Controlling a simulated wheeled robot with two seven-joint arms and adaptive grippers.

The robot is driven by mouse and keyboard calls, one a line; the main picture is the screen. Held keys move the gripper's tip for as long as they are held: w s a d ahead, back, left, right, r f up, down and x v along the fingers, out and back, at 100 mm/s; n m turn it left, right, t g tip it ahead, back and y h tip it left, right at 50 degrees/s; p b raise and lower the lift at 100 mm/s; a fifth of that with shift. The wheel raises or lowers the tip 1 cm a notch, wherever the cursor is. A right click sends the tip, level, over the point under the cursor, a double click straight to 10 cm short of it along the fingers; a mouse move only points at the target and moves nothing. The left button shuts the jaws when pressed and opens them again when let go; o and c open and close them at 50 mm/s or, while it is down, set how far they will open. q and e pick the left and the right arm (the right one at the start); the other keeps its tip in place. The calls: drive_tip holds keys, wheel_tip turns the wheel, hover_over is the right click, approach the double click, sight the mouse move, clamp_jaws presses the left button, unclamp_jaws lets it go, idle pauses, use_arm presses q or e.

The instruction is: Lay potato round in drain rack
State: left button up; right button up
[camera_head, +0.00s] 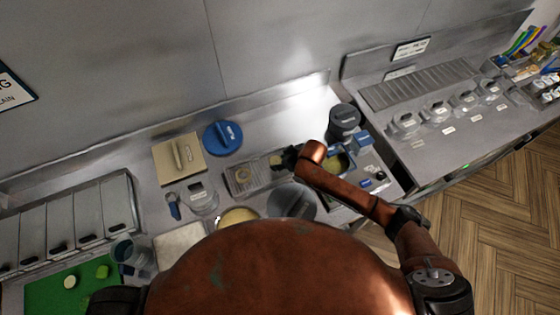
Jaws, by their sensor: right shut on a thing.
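The drain rack (233,189) is a small grey tray left of my right gripper, with one pale yellow round (243,175) lying on it. My right gripper (281,160) is dark and small in view, at the rack's right end. It is shut on a yellowish potato round (275,160), which shows at its fingertips. I cannot tell whether this round touches the rack. My right forearm covers part of a pan of yellow oil (340,164) on the right. My left gripper is not in view.
A dark lidded pot (344,120) stands behind the oil pan. Clear jars (201,197), a yellow bowl (238,216) and a grey round lid (292,201) crowd the front.

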drive_tip(key=o, duration=0.9)
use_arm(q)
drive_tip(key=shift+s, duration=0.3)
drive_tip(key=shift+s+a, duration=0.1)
use_arm(e)
drive_tip(key=shift+d+r, duration=0.1)
drive_tip(key=v, duration=1.1)
drive_tip(key=shift+s+r, duration=0.15)
drive_tip(key=shift+r, duration=0.2)
drive_tip(key=shift+d, duration=0.1)
